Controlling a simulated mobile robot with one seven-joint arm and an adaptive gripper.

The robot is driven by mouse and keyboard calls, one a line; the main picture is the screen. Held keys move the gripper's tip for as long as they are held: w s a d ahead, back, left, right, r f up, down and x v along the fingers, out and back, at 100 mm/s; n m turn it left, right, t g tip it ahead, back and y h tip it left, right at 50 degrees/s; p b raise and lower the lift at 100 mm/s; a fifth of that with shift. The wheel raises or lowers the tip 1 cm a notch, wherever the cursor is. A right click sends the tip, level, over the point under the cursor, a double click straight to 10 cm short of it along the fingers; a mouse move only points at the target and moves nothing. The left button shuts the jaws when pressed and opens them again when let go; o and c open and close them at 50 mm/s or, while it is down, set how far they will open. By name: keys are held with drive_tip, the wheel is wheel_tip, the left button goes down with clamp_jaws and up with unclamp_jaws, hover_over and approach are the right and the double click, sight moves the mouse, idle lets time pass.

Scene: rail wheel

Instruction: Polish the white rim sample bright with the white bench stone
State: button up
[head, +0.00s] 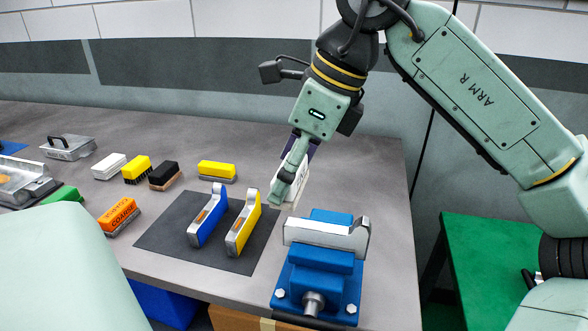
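A pale, silvery-white rim sample (334,236) sits clamped in the jaws of the blue vise (318,272), with its raised end to the right. My gripper (283,186) is above the bench, just behind and left of the vise, pointing down at a tilt. It appears shut on a white block with a dark purple part (301,186), tilted with the fingers and partly hidden behind them. The block is apart from the rim sample. Another white block (109,166) lies at the back left; I cannot read a label on either.
Blue (208,216) and yellow (243,222) rim samples stand on a dark mat (185,233) left of the vise. Orange (118,214) and yellow (216,169) blocks and brushes (138,168) lie farther left. A green table (490,260) stands right. The bench right of my gripper is clear.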

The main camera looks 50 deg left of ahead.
drive_tip(key=shift+r+p, duration=0.55)
drive_tip(key=shift+r, duration=0.55)
